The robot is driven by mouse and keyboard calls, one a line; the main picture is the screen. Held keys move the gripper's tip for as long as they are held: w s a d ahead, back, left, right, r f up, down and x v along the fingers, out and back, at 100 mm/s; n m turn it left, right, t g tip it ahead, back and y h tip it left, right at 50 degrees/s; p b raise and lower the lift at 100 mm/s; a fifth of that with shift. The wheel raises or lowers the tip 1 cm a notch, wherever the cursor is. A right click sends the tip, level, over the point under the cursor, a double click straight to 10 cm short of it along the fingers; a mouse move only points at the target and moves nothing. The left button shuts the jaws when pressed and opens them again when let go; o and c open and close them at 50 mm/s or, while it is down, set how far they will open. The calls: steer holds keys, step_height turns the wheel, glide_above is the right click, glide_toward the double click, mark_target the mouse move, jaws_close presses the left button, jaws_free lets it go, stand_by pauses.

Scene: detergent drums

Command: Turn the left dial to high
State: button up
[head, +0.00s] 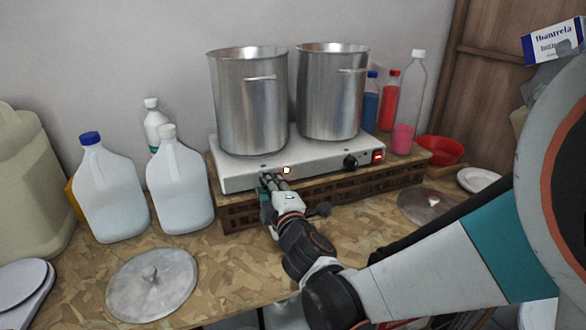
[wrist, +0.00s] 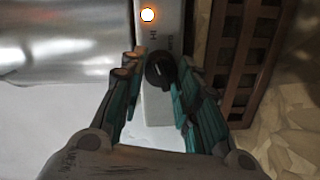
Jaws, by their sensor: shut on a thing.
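The white two-burner hot plate (head: 237,178) stands on a brown slatted crate. Its left dial (wrist: 158,69) is a black knob with a pale pointer line, seen between my fingers in the wrist view. My gripper (head: 267,180) is at the left part of the front panel and hides that dial in the head view. In the wrist view my gripper (wrist: 159,74) is shut on the dial, one finger on each side. A lit round lamp (head: 286,170) glows just right of my gripper.
Two steel pots (head: 248,105) (head: 331,95) stand on the hot plate. The right dial (head: 350,161) and a lit red switch (head: 378,156) are farther right. White jugs (head: 181,195) stand left. A pot lid (head: 152,284) lies front left. The crate (head: 330,198) is below the panel.

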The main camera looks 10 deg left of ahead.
steer(key=o, duration=1.1)
steer(key=shift+c, duration=0.2)
